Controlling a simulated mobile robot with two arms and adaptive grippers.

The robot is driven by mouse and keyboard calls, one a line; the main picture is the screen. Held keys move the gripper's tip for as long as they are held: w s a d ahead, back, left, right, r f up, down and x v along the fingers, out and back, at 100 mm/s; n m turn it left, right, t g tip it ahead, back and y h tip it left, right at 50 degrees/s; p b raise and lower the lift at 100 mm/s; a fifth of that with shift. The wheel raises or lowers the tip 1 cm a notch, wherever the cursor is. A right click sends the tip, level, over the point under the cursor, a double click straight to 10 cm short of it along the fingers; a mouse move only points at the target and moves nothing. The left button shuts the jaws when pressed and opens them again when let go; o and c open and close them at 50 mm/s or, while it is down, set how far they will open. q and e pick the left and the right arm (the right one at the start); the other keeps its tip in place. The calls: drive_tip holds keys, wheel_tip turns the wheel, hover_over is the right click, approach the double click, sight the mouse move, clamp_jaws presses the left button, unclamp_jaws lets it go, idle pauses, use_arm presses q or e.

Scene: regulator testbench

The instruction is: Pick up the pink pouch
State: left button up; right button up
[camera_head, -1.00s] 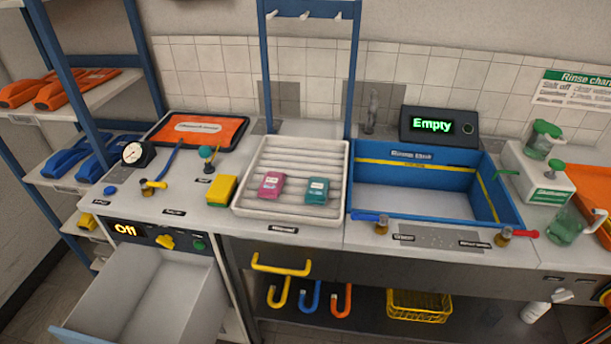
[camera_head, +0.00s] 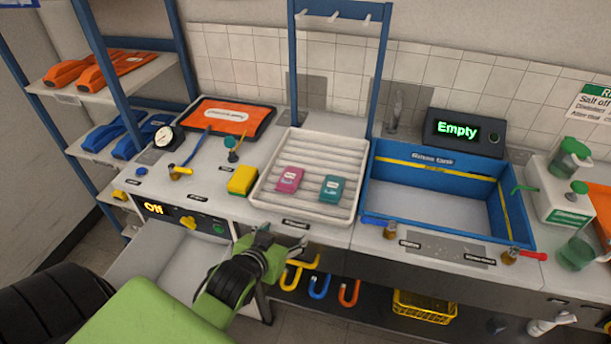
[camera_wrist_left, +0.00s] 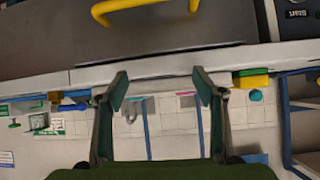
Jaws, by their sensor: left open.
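The pink pouch (camera_head: 289,179) lies flat on the left part of a white ribbed tray (camera_head: 272,199), left of and apart from a teal pouch (camera_head: 333,188). My left gripper (camera_head: 280,246) is in front of the counter's edge, nearer than the tray and apart from the pouch. In the left wrist view its two fingers (camera_wrist_left: 161,88) are spread with nothing between them. My right gripper is not in view.
A yellow block (camera_head: 242,180) sits just left of the tray. A blue-walled rinse tank (camera_head: 435,168) stands to its right, and a blue rack frame (camera_head: 376,75) rises behind it. An open drawer (camera_head: 150,262) and yellow, blue and orange hooks (camera_head: 318,286) are below the counter.

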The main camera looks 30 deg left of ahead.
sight(290, 176)
use_arm(q)
drive_tip(key=w+a+r+t, duration=0.1)
drive_tip(key=r, duration=0.1)
drive_tip(key=w+a+r+t+y, duration=0.1)
drive_tip(key=w+a+r, duration=0.1)
drive_tip(key=w+a+r+n+t, duration=0.1)
drive_tip(key=r, duration=0.1)
drive_tip(key=shift+w+a+r, duration=0.15)
drive_tip(key=shift+a+r, duration=0.05)
drive_tip(key=shift+a, duration=0.1)
drive_tip(key=p+x, duration=0.1)
drive_tip(key=x, duration=0.7)
drive_tip(key=shift+a+r, duration=0.1)
drive_tip(key=shift+a+p+x, duration=0.15)
drive_tip(key=shift+p+x, duration=0.2)
drive_tip(key=shift+x, duration=0.9)
drive_tip(key=shift+a+p+x, duration=0.1)
drive_tip(key=shift+p+x, duration=0.2)
drive_tip(key=shift+x, duration=1)
drive_tip(key=shift+w+f, duration=0.15)
drive_tip(key=shift+f, duration=0.1)
drive_tip(key=c, duration=1.7)
drive_tip(key=shift+r, duration=0.15)
